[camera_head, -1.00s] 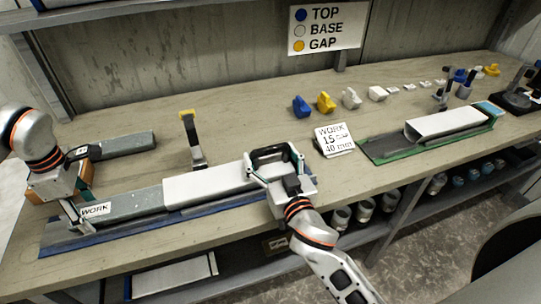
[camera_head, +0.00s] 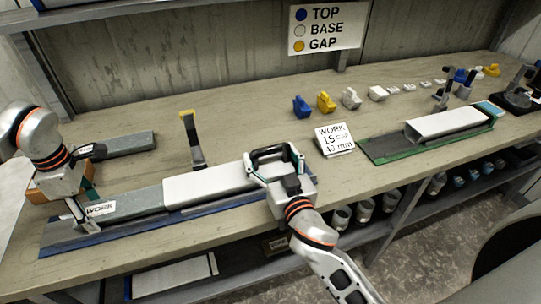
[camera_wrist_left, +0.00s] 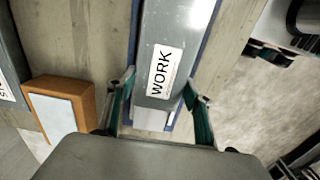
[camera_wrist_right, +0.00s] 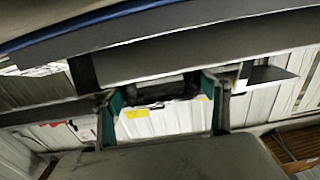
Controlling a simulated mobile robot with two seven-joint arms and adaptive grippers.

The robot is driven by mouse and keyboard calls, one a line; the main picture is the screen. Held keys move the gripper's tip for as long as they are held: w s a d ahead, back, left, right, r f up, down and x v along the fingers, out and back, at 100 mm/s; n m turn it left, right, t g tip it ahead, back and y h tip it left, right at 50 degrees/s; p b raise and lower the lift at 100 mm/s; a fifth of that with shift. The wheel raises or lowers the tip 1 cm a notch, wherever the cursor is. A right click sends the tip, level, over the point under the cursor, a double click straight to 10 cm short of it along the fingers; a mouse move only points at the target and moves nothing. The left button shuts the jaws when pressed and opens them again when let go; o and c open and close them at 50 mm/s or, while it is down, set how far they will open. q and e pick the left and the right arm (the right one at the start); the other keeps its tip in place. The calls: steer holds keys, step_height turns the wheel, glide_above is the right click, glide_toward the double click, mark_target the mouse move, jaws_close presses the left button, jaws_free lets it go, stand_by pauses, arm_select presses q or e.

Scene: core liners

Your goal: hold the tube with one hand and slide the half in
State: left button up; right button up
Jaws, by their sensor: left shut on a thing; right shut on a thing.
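A long white tube (camera_head: 205,185) lies along the blue-edged tray (camera_head: 140,228) on the bench. A grey half (camera_head: 140,199) with a WORK label (camera_head: 101,209) lies in line with it, its right end meeting the tube's left opening. How far it reaches inside is hidden. My left gripper (camera_head: 80,217) is shut on the grey half near its left end; in the left wrist view the fingers (camera_wrist_left: 158,95) stand on both sides of the labelled end. My right gripper (camera_head: 273,168) is shut on the tube's right end; the right wrist view is unclear about the grip.
Another grey half (camera_head: 125,145) lies behind, beside an orange box (camera_wrist_left: 55,105) close to my left gripper. A stand with a yellow top (camera_head: 192,140) rises behind the tube. A sign (camera_head: 335,140), coloured blocks (camera_head: 326,102) and a green tray (camera_head: 390,152) with a white piece are to the right.

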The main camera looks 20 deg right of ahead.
mark_target(159, 196)
arm_select(q)
steer(key=shift+d+r, duration=0.1)
steer(key=shift+d, duration=7.95)
steer(key=o, duration=1.4)
steer(key=shift+o, duration=1)
